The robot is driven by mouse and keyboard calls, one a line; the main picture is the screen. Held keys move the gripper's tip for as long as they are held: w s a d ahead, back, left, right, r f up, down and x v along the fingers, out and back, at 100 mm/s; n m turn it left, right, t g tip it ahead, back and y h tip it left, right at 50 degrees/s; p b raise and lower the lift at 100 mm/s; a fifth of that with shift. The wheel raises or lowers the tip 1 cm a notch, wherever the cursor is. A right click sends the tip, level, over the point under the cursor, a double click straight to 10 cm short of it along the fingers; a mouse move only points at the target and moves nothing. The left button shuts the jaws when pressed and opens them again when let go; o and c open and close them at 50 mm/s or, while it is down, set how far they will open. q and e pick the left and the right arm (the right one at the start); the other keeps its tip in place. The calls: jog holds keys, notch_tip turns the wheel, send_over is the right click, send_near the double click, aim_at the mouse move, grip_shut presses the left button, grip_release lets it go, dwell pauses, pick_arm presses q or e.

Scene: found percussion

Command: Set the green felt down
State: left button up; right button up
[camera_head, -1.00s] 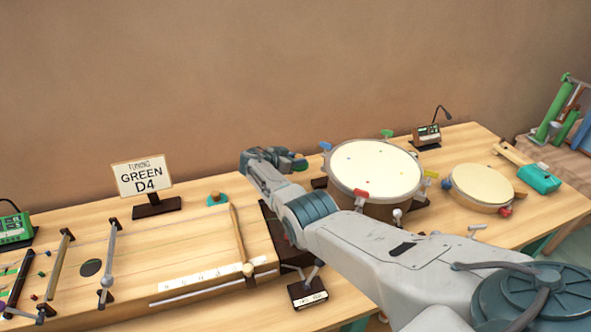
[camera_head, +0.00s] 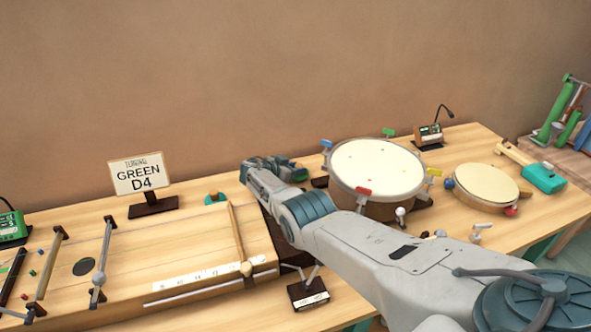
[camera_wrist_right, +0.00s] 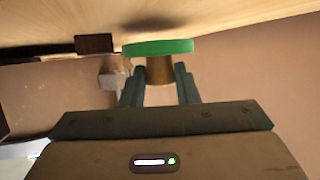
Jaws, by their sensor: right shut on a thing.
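My right gripper (camera_head: 290,172) reaches in from the lower right, over the table's back part between the long wooden board and the big drum. In the right wrist view its two fingers (camera_wrist_right: 160,85) are shut on the brown grip (camera_wrist_right: 159,70) of the green felt (camera_wrist_right: 158,47), a flat round disc. The wooden surface lies beyond the disc, with a dark shadow on it; the disc looks close to it, but I cannot tell whether they touch. In the head view only a small green part of the felt (camera_head: 300,175) shows beside the fingers. My left gripper is not in view.
A sign reading "GREEN D4" (camera_head: 140,174) stands at the back left. The big drum (camera_head: 375,168) is close right of my gripper; a smaller drum (camera_head: 486,187) stands farther right.

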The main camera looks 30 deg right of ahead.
jog(key=shift+s+f, duration=0.1)
jog(key=shift+f, duration=0.15)
jog(key=shift+r, duration=0.1)
jog(key=o, duration=1)
jog(key=shift+c, duration=0.2)
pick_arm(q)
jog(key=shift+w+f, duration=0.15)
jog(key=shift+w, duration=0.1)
pick_arm(e)
jog(key=shift+s, duration=0.1)
jog(key=shift+a, duration=0.1)
